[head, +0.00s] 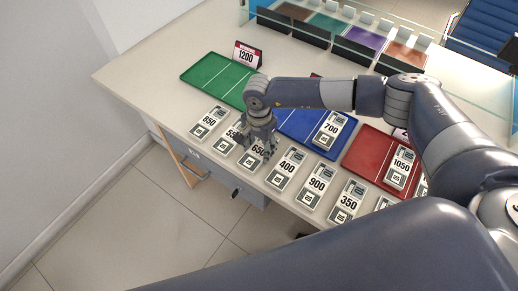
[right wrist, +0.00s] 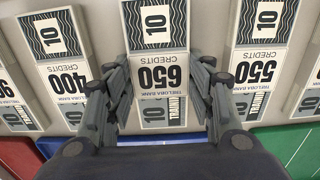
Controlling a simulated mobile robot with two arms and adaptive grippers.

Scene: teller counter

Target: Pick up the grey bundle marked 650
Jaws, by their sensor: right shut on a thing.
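The grey bundle marked 650 (head: 257,151) lies in the front row on the counter, partly covered by my right gripper (head: 262,138) above it. In the right wrist view the 650 bundle (right wrist: 159,76) sits between the two fingers of my right gripper (right wrist: 160,95), which is shut on it by its sides. I cannot tell whether the bundle is clear of the counter. My left gripper is not in view.
The 550 bundle (right wrist: 256,72) and 400 bundle (head: 287,167) lie close on either side. More bundles, such as 850 (head: 209,122) and 900 (head: 317,184), continue the row. Behind are a green tray (head: 210,74), a blue tray (head: 296,123) and a red tray (head: 362,149).

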